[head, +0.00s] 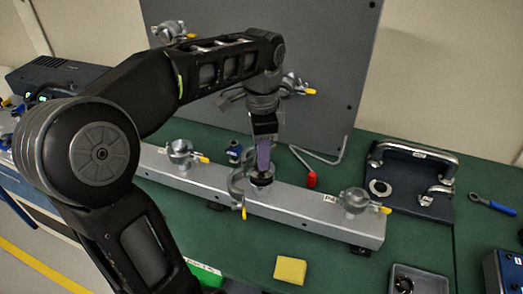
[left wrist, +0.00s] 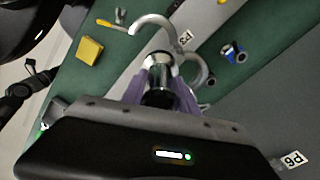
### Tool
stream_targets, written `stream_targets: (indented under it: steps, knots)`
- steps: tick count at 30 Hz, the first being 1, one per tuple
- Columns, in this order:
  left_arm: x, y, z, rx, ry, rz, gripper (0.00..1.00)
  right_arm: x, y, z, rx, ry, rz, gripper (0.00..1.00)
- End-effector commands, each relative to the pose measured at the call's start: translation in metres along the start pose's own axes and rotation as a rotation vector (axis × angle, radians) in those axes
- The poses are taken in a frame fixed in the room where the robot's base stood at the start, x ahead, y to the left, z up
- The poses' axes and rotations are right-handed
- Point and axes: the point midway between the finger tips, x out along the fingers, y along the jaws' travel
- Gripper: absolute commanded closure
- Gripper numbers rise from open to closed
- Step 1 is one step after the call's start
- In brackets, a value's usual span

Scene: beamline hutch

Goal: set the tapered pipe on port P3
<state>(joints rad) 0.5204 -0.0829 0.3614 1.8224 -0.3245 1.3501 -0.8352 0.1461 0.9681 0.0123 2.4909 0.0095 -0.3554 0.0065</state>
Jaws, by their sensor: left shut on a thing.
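My left gripper (head: 263,155) points down over the silver beam (head: 300,213), its purple fingers shut on the tapered pipe. In the left wrist view the shiny metal pipe (left wrist: 158,80) sits between the fingers. The clamp's hooked arm also shows in the left wrist view (left wrist: 150,21). The port face is mostly hidden; I cannot tell whether the pipe touches it. My right gripper is not in view.
The P4 clamp (head: 355,200) stands to the right on the beam, another clamp (head: 180,152) to the left. A grey upright panel (head: 335,60) with clamps rises behind.

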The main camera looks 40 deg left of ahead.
Motion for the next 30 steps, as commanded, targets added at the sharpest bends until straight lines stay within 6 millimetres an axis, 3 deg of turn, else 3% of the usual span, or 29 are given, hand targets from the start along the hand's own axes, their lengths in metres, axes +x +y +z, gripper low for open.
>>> stream_targets:
  steps: [30]
  knots:
    - [0.0095, 0.0, 0.0, 0.0, 0.0, 0.0, 1.0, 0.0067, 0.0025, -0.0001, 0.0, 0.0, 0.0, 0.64]
